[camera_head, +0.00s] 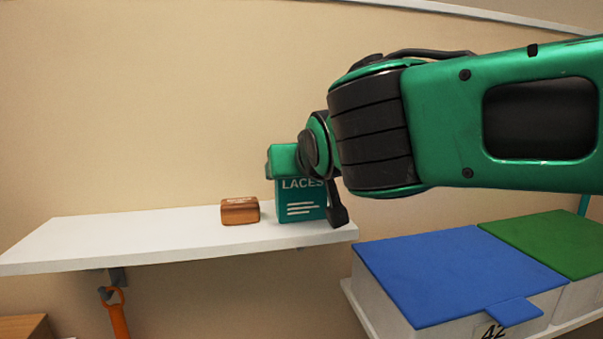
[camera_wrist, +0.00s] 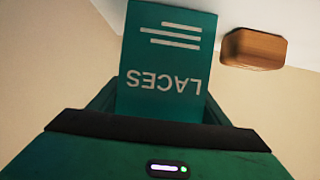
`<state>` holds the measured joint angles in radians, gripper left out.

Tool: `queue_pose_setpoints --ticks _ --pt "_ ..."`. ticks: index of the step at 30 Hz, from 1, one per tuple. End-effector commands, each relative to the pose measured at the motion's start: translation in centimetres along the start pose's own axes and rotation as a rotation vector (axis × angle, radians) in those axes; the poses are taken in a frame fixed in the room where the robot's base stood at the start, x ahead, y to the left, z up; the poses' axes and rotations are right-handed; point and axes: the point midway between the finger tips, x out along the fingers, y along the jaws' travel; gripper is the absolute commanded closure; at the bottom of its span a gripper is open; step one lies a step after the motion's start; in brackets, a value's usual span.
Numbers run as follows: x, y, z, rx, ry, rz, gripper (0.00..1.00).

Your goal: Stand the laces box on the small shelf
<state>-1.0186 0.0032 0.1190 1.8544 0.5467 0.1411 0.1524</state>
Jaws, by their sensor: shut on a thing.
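The laces box (camera_head: 300,208) is a teal box with white lettering and lines. In the head view it is upright at the right end of the small white shelf (camera_head: 150,237), with its lower edge at the shelf top. I cannot tell if its base fully touches. My gripper (camera_head: 308,183) is shut on the laces box from above and behind. In the wrist view the laces box (camera_wrist: 165,60) sits between my gripper's fingers (camera_wrist: 160,105), its lettering upside down. Part of its right side is hidden by a dark finger in the head view.
A small brown wooden block (camera_head: 240,210) lies on the shelf just left of the box; it also shows in the wrist view (camera_wrist: 253,49). The shelf's left part is clear. A blue-lidded box (camera_head: 445,270) and a green-lidded one (camera_head: 550,242) stand lower right. An orange item (camera_head: 117,312) hangs below.

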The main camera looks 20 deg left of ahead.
Motion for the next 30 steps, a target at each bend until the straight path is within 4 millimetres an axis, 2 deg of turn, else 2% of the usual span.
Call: queue_pose_setpoints --ticks 1,3,13,16,20,30 --pt "0.1 0.0 0.1 0.0 -0.001 0.0 0.28" --pt "0.0 0.0 0.1 0.0 0.0 0.0 0.11" --pt "0.0 0.0 -0.1 0.0 0.0 0.0 0.11" --pt "-0.7 0.0 -0.1 0.0 0.001 -0.001 0.11" --pt "-2.7 0.0 -0.1 0.0 0.001 -0.002 0.11" --pt "-9.3 -0.1 -0.1 0.0 0.002 -0.002 0.11"
